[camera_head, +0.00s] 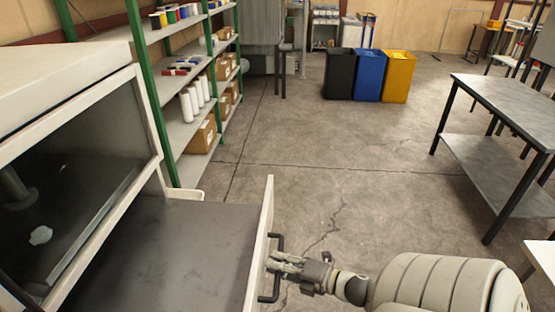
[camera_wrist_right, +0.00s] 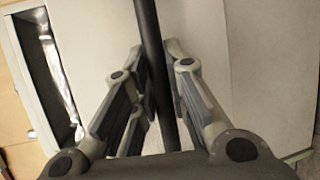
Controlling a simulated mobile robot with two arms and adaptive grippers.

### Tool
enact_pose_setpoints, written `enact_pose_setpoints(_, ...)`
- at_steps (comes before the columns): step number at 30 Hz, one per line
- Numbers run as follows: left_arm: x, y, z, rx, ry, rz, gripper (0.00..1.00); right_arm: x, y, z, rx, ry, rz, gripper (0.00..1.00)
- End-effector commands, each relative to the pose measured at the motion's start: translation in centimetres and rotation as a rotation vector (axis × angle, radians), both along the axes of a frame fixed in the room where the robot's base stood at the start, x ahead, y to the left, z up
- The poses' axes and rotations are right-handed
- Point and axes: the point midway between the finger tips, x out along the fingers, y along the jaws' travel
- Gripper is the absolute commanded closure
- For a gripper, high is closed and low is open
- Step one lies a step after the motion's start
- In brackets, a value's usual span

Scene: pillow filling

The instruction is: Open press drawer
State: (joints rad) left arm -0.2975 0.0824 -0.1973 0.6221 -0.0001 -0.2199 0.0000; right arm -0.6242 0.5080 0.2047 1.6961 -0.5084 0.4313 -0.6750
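The white press (camera_head: 70,50) stands at the left of the head view, with a dark hollow in its front. Its drawer (camera_head: 190,240) is pulled out, with a dark flat inside surface and a white front panel (camera_head: 262,225). A black bar handle (camera_head: 276,240) is on the outer face of that panel. My right gripper (camera_head: 276,264) is at the handle. In the right wrist view the black handle bar (camera_wrist_right: 150,40) passes between the fingers of my right gripper (camera_wrist_right: 155,55), which are closed around it. My left gripper is not in view.
A green-framed shelf (camera_head: 180,130) with boxes and white rolls stands behind the press. Black, blue and yellow bins (camera_head: 369,76) stand at the back. A grey table (camera_head: 505,105) is at the right. The floor (camera_head: 330,150) between them is clear.

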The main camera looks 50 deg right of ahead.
Motion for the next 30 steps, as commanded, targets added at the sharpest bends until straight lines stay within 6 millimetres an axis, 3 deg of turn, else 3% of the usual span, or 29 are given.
enact_pose_setpoints(6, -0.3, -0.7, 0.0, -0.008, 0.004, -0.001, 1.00, 0.0, 0.0, 0.0, 0.000, -0.001, 0.000, 0.77)
enact_pose_setpoints(14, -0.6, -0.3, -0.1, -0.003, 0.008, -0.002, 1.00, -0.7, -0.1, 0.1, 0.001, 0.001, 0.000, 0.77)
enact_pose_setpoints(30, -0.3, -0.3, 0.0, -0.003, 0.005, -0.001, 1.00, -9.5, -2.5, 1.8, 0.000, 0.002, 0.000, 0.77)
